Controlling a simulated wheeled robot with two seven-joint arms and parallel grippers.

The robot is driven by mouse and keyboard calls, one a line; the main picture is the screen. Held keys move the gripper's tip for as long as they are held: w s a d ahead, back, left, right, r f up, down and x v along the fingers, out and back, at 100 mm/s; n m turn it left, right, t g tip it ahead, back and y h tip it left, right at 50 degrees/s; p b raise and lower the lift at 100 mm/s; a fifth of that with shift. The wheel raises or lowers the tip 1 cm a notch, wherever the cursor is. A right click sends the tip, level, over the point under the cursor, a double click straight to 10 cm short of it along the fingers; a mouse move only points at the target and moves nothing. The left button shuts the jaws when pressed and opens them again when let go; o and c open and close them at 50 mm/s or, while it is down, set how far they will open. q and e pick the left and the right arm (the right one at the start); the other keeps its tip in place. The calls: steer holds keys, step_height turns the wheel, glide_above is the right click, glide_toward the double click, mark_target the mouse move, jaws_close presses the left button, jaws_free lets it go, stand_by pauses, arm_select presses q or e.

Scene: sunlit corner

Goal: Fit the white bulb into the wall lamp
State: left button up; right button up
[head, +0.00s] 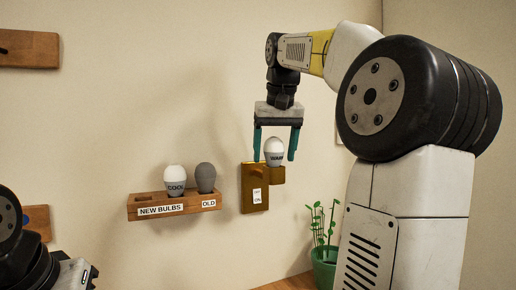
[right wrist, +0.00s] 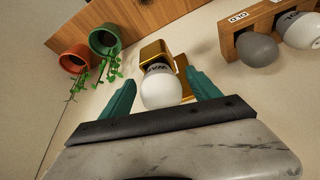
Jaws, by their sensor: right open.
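The wall lamp (head: 248,200) is a brass plate with a bracket and a small white "ON" label. A white bulb marked "WARM" (head: 275,147) stands upright at its bracket; it also shows in the right wrist view (right wrist: 161,92). My right gripper (head: 274,158) is open, its teal fingers pointing down on either side of this bulb, with gaps on both sides. Another white bulb, marked "COOL" (head: 175,184), stands in the wooden rack beside a grey bulb (head: 206,176). My left arm shows only partly at the lower left; its fingers are out of view.
The wooden rack (head: 146,203) on the wall is labelled "NEW BULBS" and "OLD". A green pot with a plant (head: 324,266) stands at the lower right; a terracotta pot (right wrist: 74,59) is beside it in the wrist view. Wooden pieces are at the left. The wall between is bare.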

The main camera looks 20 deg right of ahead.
steer(key=d+v, duration=0.1)
steer(key=v, duration=1.2)
steer(key=s+a+f+y, duration=0.1)
steer(key=s+a+f, duration=0.2)
steer(key=f, duration=0.8)
steer(key=s+a+f+n+t+y, duration=0.1)
steer(key=s+a+f, duration=0.3)
steer(key=f, duration=0.8)
steer(key=s+a+f+n, duration=0.1)
steer(key=s+a+f, duration=0.2)
steer(key=f, duration=0.9)
steer(key=s, duration=0.3)
steer(key=shift+a+t+y, duration=0.3)
steer(key=shift+a+y, duration=0.1)
